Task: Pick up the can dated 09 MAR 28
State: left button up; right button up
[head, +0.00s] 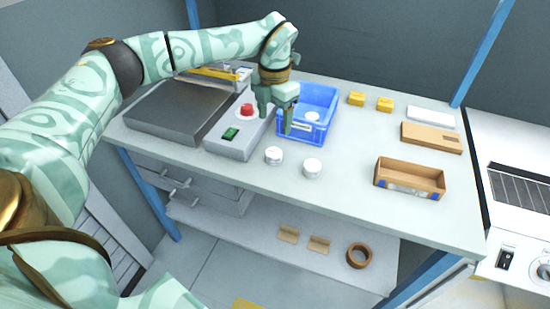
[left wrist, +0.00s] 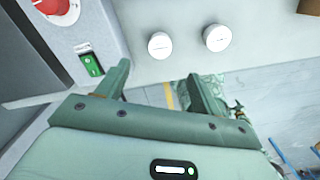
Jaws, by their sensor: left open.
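Two small white cans stand on the bench: a left can (head: 273,155) and a right can (head: 312,168). Both lids also show in the left wrist view, as the left can (left wrist: 160,45) and the right can (left wrist: 217,37). Each lid has a thin dark mark, too small to read as a date. A white round lid (head: 312,117) shows inside the blue crate (head: 318,133). My left gripper (head: 275,117) is open and empty, pointing down between the control box and the crate, behind the two cans and apart from them. My right gripper is in neither view.
A grey control box (head: 228,143) with a red button (head: 247,109) and green switch (head: 230,133) stands left of the cans. A cardboard tray (head: 408,181), a flat brown box (head: 431,137) and yellow blocks (head: 356,98) lie right. The bench between cans and tray is clear.

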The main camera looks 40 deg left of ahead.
pick_arm(q)
jog(key=b, duration=0.2)
send_over(274, 152)
notch_tip(274, 152, down, 7)
jog(key=shift+w+r, duration=0.1)
notch_tip(274, 152, down, 5)
jog(key=shift+f+b, duration=0.15)
jog(key=shift+b, duration=0.95)
jog(key=shift+r, duration=0.2)
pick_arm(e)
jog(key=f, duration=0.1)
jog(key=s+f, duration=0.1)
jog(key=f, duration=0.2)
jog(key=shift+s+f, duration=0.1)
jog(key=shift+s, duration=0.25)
pick_arm(q)
jog(key=shift+s, duration=0.2)
jog(key=c, duration=1.1)
